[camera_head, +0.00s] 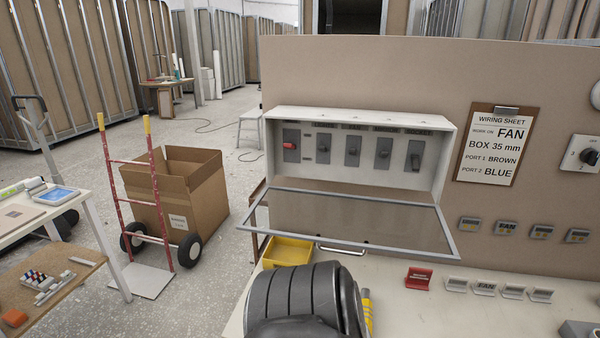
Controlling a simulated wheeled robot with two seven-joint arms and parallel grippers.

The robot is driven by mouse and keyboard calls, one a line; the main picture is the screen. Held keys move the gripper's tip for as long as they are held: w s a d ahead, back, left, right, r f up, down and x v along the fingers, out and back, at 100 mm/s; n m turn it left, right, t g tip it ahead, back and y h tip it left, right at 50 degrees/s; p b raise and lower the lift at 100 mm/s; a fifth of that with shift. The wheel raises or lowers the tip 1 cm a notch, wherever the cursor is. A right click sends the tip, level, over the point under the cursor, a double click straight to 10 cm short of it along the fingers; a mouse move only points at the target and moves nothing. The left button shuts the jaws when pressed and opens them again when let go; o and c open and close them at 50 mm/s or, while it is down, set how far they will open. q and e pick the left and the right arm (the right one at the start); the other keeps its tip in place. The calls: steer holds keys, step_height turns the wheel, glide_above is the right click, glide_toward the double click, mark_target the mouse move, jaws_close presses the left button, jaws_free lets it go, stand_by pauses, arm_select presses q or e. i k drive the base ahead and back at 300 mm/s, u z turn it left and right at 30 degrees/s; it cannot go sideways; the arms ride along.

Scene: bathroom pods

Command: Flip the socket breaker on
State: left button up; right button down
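The grey breaker box (448,165) is fixed on the beige wall panel, its glazed door (350,222) hanging open below it. Inside is a row of several switches. The leftmost switch (291,145) has a red handle. The middle switches have dark handles. The rightmost switch (415,156), under a small label too blurred to read surely, has a dark handle that sits lower on its plate than its neighbours' handles. Which way counts as on cannot be told. Neither gripper shows; a dark ribbed part of my arm fills the bottom middle.
A yellow tray (288,251) stands on the white worktop (430,312) below the door. A clipboard (488,147) and a rotary switch (582,154) are on the panel at right. A red sign (418,278) and label blocks line the worktop. A red hand truck (158,200) and carton (182,195) stand left.

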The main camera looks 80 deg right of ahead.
mark_target(414, 159)
steer(key=i, duration=1.1)
steer(key=z, duration=3.6)
